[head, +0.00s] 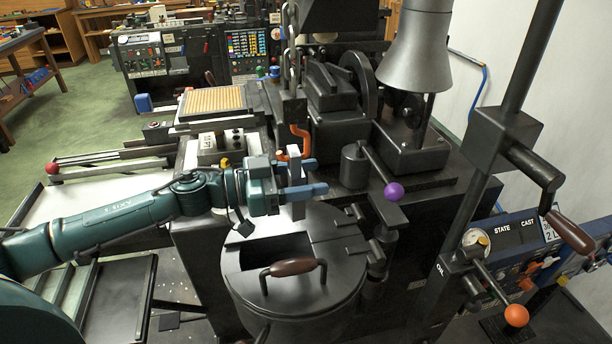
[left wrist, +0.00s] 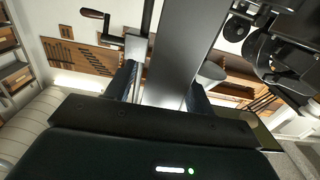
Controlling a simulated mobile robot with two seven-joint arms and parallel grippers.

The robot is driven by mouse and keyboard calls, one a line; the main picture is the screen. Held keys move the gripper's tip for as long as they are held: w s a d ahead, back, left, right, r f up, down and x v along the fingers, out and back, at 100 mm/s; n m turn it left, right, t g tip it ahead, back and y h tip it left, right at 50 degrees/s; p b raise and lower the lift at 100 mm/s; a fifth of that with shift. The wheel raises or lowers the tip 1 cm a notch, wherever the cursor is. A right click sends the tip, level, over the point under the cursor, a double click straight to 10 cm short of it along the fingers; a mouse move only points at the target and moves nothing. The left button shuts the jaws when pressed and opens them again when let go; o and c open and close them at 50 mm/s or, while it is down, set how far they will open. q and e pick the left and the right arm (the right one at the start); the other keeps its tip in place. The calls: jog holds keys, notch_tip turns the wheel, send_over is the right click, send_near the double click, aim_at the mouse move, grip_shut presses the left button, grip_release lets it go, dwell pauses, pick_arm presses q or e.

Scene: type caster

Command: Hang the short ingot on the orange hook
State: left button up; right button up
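The ingot (head: 298,210) is a light grey metal bar. My left gripper (head: 307,177), with blue fingertips, is shut on it and holds it upright over the round black pot. In the left wrist view the ingot (left wrist: 186,50) is a broad grey bar between the two dark fingers. The orange hook (head: 305,141) is just above the gripper in the head view, by the black column. The ingot's top end is close to the hook's lower curve; I cannot tell whether they touch. My right gripper is not in view.
The black pot (head: 325,290) has a partly open lid with a brown handle (head: 293,267). A chain (head: 291,50) hangs above the hook. A lever with a purple knob (head: 393,191) is close on the right. A grey funnel (head: 415,55) and a tall crank post stand farther right.

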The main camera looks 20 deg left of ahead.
pick_arm(q)
jog(key=o, duration=0.4)
jog(key=shift+o, duration=0.4)
jog(key=o, duration=0.5)
jog(key=shift+c, duration=0.2)
jog(key=shift+f, duration=0.1)
jog(key=v, duration=0.1)
jog(key=b+v, duration=0.1)
jog(key=v, duration=0.1)
jog(key=b+v, duration=0.1)
jog(key=shift+s+a+f, duration=0.15)
jog(key=shift+a+f, duration=0.15)
jog(key=shift+a, duration=0.05)
jog(key=b, duration=0.2)
send_near(289, 183)
jog(key=shift+s+r, duration=0.3)
jog(key=shift+r, duration=0.25)
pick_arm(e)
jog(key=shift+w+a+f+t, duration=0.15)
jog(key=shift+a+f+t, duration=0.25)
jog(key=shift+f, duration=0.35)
